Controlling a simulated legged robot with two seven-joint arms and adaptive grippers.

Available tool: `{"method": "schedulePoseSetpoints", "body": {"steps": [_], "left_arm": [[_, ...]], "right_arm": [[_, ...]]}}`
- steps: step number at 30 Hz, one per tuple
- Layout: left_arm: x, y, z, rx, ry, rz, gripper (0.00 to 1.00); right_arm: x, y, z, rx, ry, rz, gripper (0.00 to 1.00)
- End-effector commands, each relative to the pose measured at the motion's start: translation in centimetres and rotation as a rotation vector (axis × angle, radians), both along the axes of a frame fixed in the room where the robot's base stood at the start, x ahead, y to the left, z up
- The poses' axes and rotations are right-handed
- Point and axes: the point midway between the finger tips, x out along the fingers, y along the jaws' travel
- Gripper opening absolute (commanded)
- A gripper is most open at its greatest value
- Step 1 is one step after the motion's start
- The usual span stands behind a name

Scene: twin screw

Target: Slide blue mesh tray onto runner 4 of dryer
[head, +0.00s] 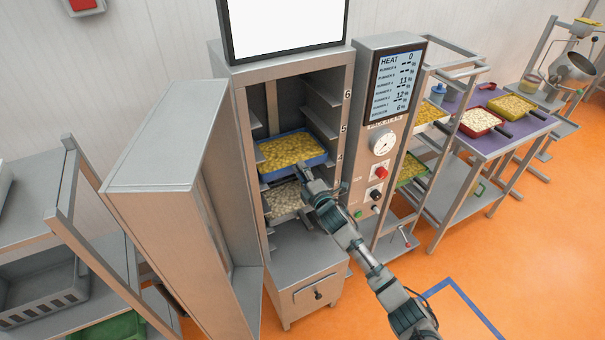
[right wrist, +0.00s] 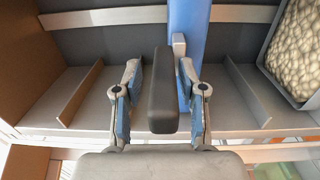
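The blue mesh tray (head: 293,167), filled with yellow pieces, sits inside the open dryer (head: 228,73), level across its width near the number 4 label (head: 340,157). My right gripper (head: 304,180) is at the tray's front. In the right wrist view, the gripper (right wrist: 160,105) has its fingers on both sides of the tray's dark handle (right wrist: 163,90), with gaps showing on each side. The blue tray wall (right wrist: 189,25) shows behind the handle. How far the tray rests on its runners is hidden. My left gripper is not in view.
A tray of pale pieces (head: 285,198) is lower in the dryer, near my right arm. The dryer door (head: 165,190) stands open on the left. The control panel (head: 380,140) is right of the opening. A purple-topped cart (head: 500,135) with trays stands farther right.

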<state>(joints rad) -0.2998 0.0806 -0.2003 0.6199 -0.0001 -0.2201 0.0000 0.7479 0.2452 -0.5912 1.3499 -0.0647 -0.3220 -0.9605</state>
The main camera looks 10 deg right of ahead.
Motion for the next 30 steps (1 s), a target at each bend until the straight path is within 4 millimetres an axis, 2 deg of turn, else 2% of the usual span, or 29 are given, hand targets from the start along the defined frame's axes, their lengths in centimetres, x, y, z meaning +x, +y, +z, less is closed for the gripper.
{"method": "schedulePoseSetpoints", "body": {"steps": [9,13,17,24,30], "left_arm": [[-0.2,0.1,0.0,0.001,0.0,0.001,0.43],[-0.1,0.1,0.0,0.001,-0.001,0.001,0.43],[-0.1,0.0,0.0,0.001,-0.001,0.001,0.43],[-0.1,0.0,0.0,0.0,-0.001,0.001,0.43],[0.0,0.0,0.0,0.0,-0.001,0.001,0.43]], "right_arm": [[0.0,-0.1,-0.6,-0.002,0.01,-0.002,0.5],[-1.0,-0.4,-0.5,-0.003,0.008,-0.002,0.5],[-3.2,-1.1,-0.6,-0.003,0.008,0.0,0.5],[-8.2,-2.8,-0.7,-0.002,0.006,-0.001,0.5],[-10.7,-3.7,-0.7,-0.002,0.006,-0.001,0.5]]}}
